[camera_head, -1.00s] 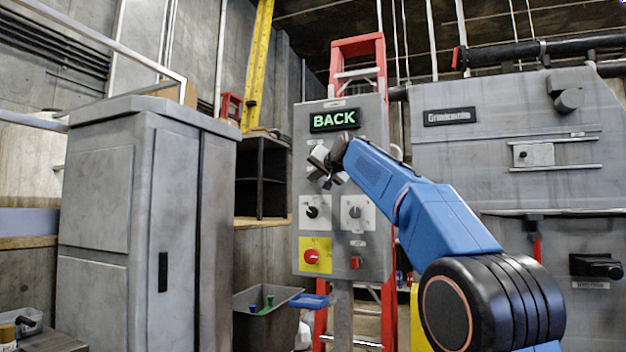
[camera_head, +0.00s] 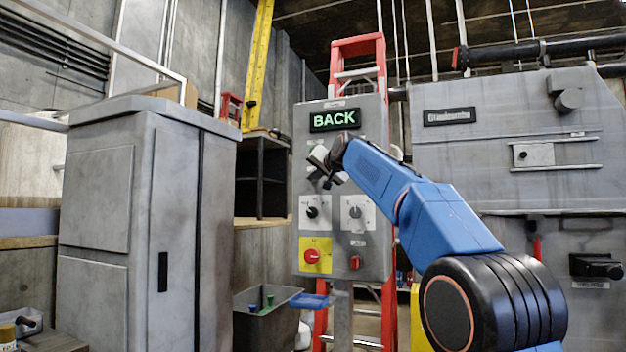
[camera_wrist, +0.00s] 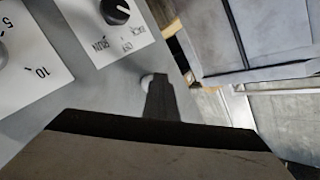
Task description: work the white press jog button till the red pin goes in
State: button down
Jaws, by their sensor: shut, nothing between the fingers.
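The grey control panel (camera_head: 371,240) stands upright, with a display (camera_head: 335,120) reading BACK in green. My gripper (camera_head: 322,166) is at the panel face, below the display and above the knobs. In the wrist view the shut fingers (camera_wrist: 159,88) point at the panel and hold nothing. A small round white button (camera_wrist: 147,81) shows at the left of the fingertips, partly hidden by them. The fingertips overlap it in the picture; I cannot tell whether they touch or press it. I cannot make out the red pin for certain.
The panel also has a left knob (camera_head: 312,212), a right knob (camera_head: 355,212), a red button on yellow (camera_head: 312,256) and a red switch (camera_head: 355,262). A grey cabinet (camera_head: 100,200) stands left, a grey bin (camera_head: 262,325) below, and a large grey machine (camera_head: 470,160) right.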

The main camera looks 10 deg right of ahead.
jog(key=shift+s+a, duration=0.45)
jog(key=shift+s, duration=0.2)
jog(key=shift+s+a, duration=0.75)
jog(key=shift+s, duration=0.3)
jog(key=shift+s+a, duration=0.75)
jog(key=shift+s, duration=0.25)
jog(key=s+d+f+n+g+h, duration=0.1)
jog(key=s+d+f+n+g, duration=0.1)
jog(key=s+f, duration=1.6)
jog(key=s+d+f+n+g, duration=0.1)
jog(key=s+f+g, duration=0.4)
jog(key=s+f, duration=1.3)
jog(key=s+d+f+n+g+h, duration=0.1)
jog(key=s+d+f+g, duration=0.3)
jog(key=s+f, duration=1.4)
notch_tip(320, 180, down, 8)
jog(key=shift+r+n+h, duration=0.15)
jog(key=shift+n+h, duration=0.15)
jog(key=shift+n, duration=0.5)
jog(key=shift+d, duration=0.1)
